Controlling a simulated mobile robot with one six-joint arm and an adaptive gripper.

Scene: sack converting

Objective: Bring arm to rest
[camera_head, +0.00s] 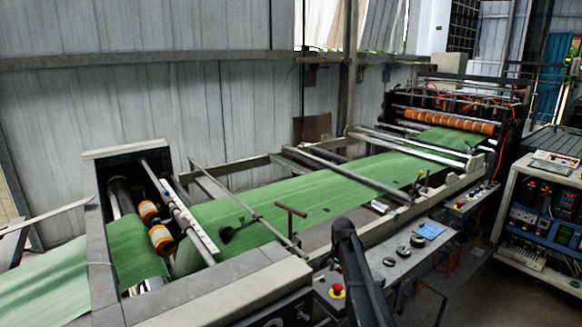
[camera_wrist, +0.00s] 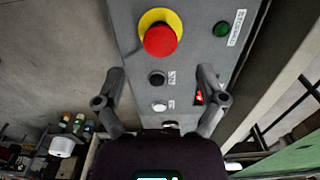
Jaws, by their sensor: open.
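My gripper (camera_wrist: 162,90) is open and empty in the wrist view, its two dark fingers apart over a grey control panel (camera_wrist: 194,55). A red emergency button on a yellow ring (camera_wrist: 160,38) is beyond the fingertips. A black button (camera_wrist: 157,78) and a white button (camera_wrist: 159,106) show between the fingers. A lit red switch (camera_wrist: 199,97) is beside the right finger. A green button (camera_wrist: 221,28) is at the upper right. In the head view my dark arm rises at the bottom centre, beside the panel's red button (camera_head: 337,291); the fingers cannot be made out there.
The sack machine's green web (camera_head: 310,190) runs diagonally behind the panel, between metal side rails. A side shelf (camera_head: 410,250) with black rings and a blue sheet is right of my arm. An electronics rack (camera_head: 540,220) stands at the far right. Grey floor shows between them.

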